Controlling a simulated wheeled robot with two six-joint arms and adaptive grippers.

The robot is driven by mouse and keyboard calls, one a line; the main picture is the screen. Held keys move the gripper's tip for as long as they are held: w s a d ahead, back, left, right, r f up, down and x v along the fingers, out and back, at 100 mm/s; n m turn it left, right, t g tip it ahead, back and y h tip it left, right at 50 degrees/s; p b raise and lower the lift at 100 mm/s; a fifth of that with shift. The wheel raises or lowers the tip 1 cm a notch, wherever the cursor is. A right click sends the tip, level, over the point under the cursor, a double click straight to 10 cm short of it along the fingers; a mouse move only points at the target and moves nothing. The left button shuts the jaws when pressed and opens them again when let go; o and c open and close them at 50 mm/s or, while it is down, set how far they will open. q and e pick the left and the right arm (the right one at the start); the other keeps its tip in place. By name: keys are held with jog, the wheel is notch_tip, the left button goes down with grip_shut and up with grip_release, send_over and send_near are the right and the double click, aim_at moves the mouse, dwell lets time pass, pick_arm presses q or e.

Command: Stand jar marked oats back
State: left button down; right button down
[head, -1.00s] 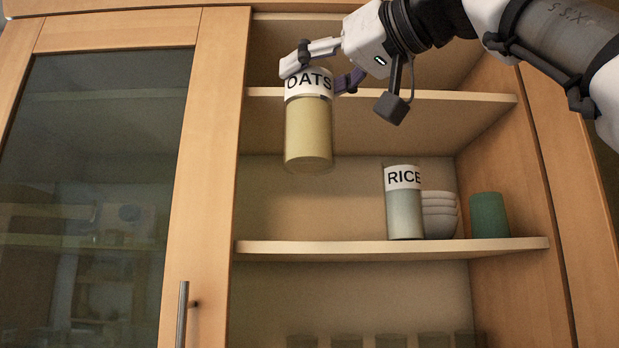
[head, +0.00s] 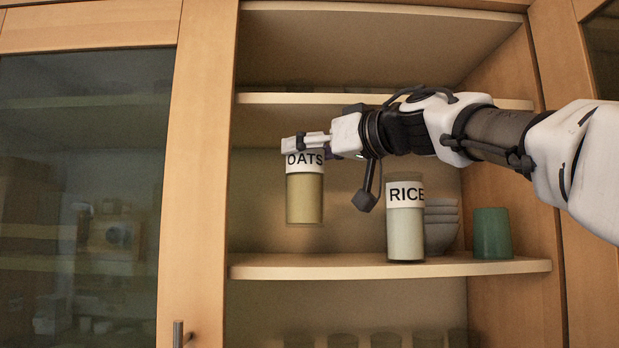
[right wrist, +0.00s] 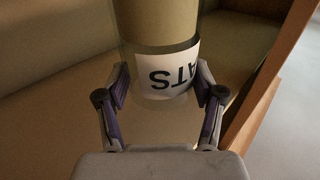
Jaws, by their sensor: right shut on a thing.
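The oats jar (head: 304,197) is a clear cylinder with tan contents and a white label reading OATS. It hangs upright above the left part of the middle shelf (head: 390,267), with a gap under its base. My right gripper (head: 304,146) is shut on the jar near its top. In the right wrist view the jar (right wrist: 158,38) sits between the two fingers (right wrist: 162,95), its label upside down in that picture. My left gripper is not in view.
A rice jar (head: 405,235) stands on the middle shelf, right of the oats jar. Grey stacked bowls (head: 441,225) and a green cup (head: 492,234) stand farther right. Several glasses (head: 385,340) are on the shelf below. A glass door (head: 80,180) is at left. The shelf's left part is clear.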

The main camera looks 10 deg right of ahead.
aim_at(319, 182)
jog(key=f+b, duration=0.1)
jog(key=f, duration=0.2)
jog(key=f+b, duration=0.1)
jog(key=f, duration=0.1)
jog(key=shift+s+b, duration=0.3)
jog(key=shift+s, duration=0.05)
jog(key=shift+w+f, duration=0.15)
jog(key=shift+w, duration=0.3)
jog(key=shift+s+f, duration=0.2)
jog(key=shift+c, duration=0.8)
grip_release()
jog(key=shift+s, duration=0.1)
